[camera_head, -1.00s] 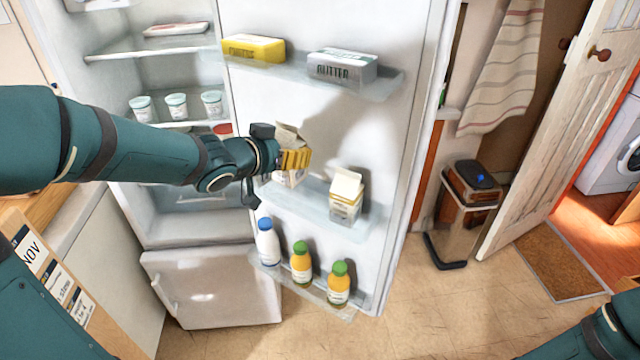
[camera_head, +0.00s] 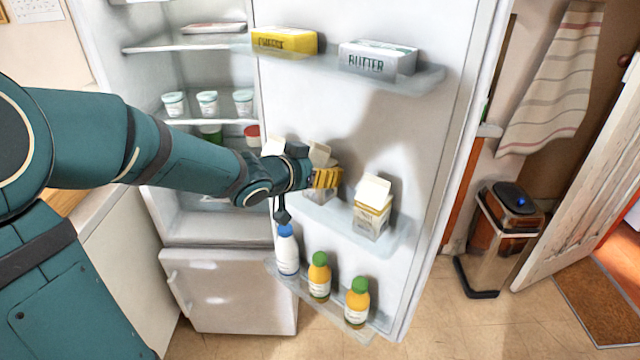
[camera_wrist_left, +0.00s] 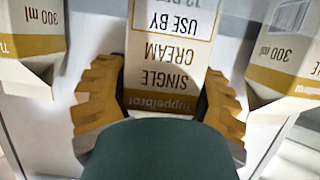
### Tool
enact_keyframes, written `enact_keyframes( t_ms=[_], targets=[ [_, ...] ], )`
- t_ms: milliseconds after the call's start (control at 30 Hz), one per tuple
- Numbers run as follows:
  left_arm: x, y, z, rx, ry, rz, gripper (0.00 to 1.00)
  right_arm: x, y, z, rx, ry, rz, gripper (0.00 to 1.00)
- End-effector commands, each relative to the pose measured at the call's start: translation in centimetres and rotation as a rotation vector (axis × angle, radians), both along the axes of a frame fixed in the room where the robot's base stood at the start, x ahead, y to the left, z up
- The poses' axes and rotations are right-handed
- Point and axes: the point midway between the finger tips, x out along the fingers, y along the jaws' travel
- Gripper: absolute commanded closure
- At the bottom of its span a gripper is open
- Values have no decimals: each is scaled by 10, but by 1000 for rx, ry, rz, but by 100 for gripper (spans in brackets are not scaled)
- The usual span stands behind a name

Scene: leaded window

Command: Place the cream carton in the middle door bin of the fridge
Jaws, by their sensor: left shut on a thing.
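The cream carton (camera_head: 319,154), white and tan with a gable top, is in my left gripper (camera_head: 327,178) at the middle door bin (camera_head: 395,240) of the fridge. The left wrist view shows its "Single Cream" label (camera_wrist_left: 172,60) upside down between the two yellow fingers (camera_wrist_left: 165,105). My left gripper is shut on it. The fingers hide its lower part in the head view, so I cannot tell if it rests on the bin floor. A similar carton (camera_head: 372,205) stands in the bin to the right. Another carton top (camera_head: 275,147) shows behind the gripper. My right gripper is out of view.
The upper door bin holds a yellow cheese pack (camera_head: 284,41) and a butter pack (camera_head: 378,58). The lower bin holds a blue-capped bottle (camera_head: 287,252) and two green-capped juice bottles (camera_head: 319,276). Pots (camera_head: 207,103) stand on a fridge shelf. A bin (camera_head: 503,235) stands right of the door.

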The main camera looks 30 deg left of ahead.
Motion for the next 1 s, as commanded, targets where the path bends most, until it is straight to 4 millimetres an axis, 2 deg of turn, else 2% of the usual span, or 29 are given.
enact_keyframes(
  t_ms=[33,133,533,567,633,1000],
  targets=[
    [0,0,-13,-2,2,0,83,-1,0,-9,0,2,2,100],
    [0,0,-23,-2,0,1,83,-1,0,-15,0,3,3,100],
    [0,0,-26,0,-1,-1,83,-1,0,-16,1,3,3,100],
    [0,0,-26,0,1,-1,30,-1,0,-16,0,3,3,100],
    [0,0,-26,0,1,-1,6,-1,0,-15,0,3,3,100],
    [0,0,-23,0,1,0,4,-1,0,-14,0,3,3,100]
  ],
)
